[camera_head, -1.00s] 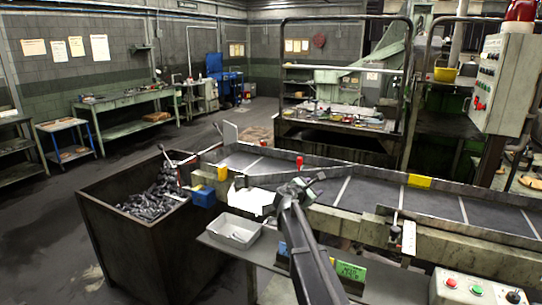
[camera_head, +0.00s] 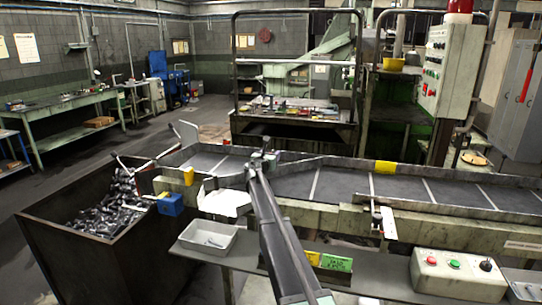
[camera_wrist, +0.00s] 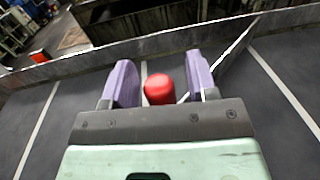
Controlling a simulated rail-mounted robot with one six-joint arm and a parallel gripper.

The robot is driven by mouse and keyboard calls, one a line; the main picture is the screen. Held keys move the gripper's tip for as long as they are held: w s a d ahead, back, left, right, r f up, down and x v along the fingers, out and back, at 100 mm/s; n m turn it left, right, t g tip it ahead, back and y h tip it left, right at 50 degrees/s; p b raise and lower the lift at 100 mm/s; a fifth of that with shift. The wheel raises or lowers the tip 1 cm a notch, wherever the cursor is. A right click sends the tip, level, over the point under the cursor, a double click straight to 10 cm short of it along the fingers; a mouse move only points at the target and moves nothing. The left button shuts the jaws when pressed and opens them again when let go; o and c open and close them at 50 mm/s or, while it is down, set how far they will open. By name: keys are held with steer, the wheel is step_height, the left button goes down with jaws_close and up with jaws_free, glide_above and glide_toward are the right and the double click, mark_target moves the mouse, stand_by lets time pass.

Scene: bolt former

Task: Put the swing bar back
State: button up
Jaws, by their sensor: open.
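My gripper (camera_head: 263,158) is over the belt of the conveyor, with its fingers pointing toward the far rail. In the wrist view my gripper (camera_wrist: 165,78) is open, with two purple fingers. A red knob (camera_wrist: 159,89) sits between them, with a visible gap at each side. A grey metal bar (camera_wrist: 228,58) runs from near the knob diagonally up and right to the far rail; it looks like the swing bar. How the knob joins it is hidden. In the head view my gripper and arm cover the knob.
The conveyor (camera_head: 345,184) has raised rails along both sides. A dark bin (camera_head: 95,245) full of metal parts stands at its left end. A grey tray (camera_head: 207,240) and a button box (camera_head: 455,272) are in front.

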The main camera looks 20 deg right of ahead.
steer(key=shift+w+d, duration=0.3)
jaws_close()
